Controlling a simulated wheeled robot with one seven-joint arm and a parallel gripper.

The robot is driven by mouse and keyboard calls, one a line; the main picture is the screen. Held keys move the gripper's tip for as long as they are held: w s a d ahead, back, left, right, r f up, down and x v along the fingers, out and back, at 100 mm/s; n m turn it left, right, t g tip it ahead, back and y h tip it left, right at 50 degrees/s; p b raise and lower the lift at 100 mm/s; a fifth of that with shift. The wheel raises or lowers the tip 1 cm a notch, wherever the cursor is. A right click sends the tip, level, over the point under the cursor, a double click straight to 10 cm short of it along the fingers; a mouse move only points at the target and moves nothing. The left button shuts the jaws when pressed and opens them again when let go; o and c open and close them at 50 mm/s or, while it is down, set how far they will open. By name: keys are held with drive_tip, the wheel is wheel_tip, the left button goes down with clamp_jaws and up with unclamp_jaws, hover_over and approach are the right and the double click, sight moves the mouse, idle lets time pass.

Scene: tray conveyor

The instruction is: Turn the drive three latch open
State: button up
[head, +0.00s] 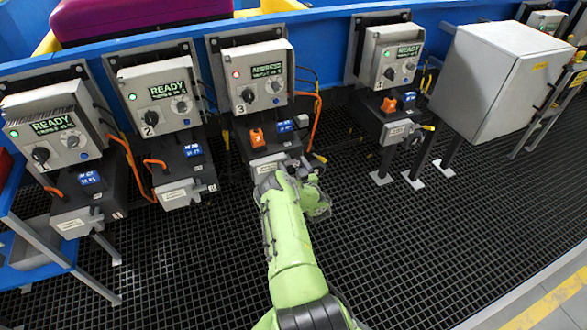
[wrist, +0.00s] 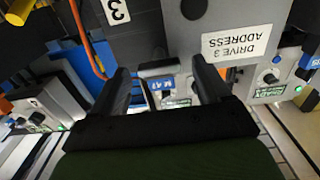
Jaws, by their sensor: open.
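In the wrist view, a grey housing (wrist: 258,18) bears a "DRIVE 3 ADDRESS" label and a dark round part. My gripper (wrist: 162,88) is open, its fingers apart beside and below that housing. Nothing is clearly held between them.
Drive units one (head: 50,127) and two (head: 160,95) stand left, both showing READY; unit four (head: 390,55) stands right, also READY. Orange cables (head: 316,118) hang beside several units. A large grey cabinet (head: 495,80) is at the right. The dark grated floor (head: 420,250) is clear.

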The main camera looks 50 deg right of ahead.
drive_tip(key=shift+c, duration=0.4)
drive_tip(key=c, duration=1)
drive_tip(key=shift+o, duration=0.2)
drive_tip(key=shift+m, duration=0.3)
drive_tip(key=m+p, duration=0.2)
drive_tip(key=m, duration=0.1)
drive_tip(key=shift+s+d, duration=0.1)
drive_tip(key=shift+f+m+p, duration=0.15)
drive_tip(key=shift+m+p, duration=0.1)
drive_tip(key=shift+m, duration=3.3)
drive_tip(key=shift+f+m+p, duration=0.15)
drive_tip(key=shift+m+p, duration=0.05)
drive_tip(key=shift+m, duration=3.35)
